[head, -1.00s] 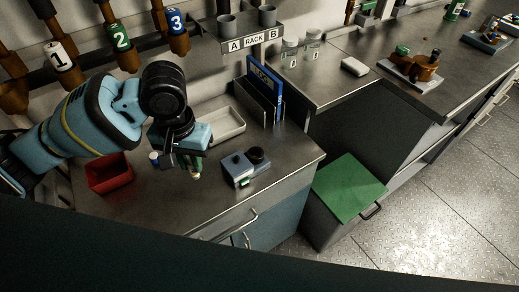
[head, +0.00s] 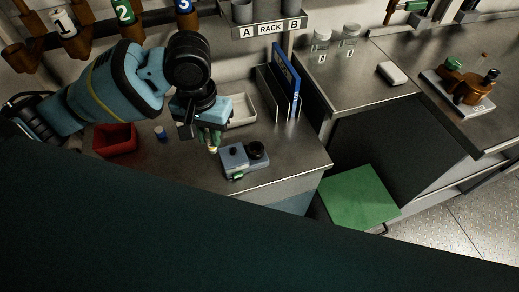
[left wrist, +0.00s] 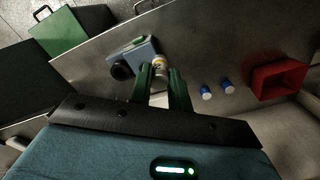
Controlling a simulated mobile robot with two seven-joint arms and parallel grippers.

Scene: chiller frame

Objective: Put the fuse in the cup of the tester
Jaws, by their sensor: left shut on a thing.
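The fuse (left wrist: 160,68), pale with a yellowish band, is between the green fingers of my left gripper (left wrist: 162,80). In the head view the fuse (head: 213,149) hangs below the left gripper (head: 209,137), just left of the tester. The tester (head: 234,163) is a blue-grey box on the steel bench, with a black round cup (head: 257,150) at its right. In the left wrist view the tester (left wrist: 141,51) is just beyond the fingertips, with the cup (left wrist: 121,71) to their left. The fuse is outside the cup. My right gripper is not in view.
A red bin (head: 115,139) and a blue-and-white cylinder (head: 161,133) are to the left; two such cylinders show in the left wrist view (left wrist: 206,92). A pale tray (head: 241,110) and a blue binder (head: 287,73) stand behind. The bench edge is close in front.

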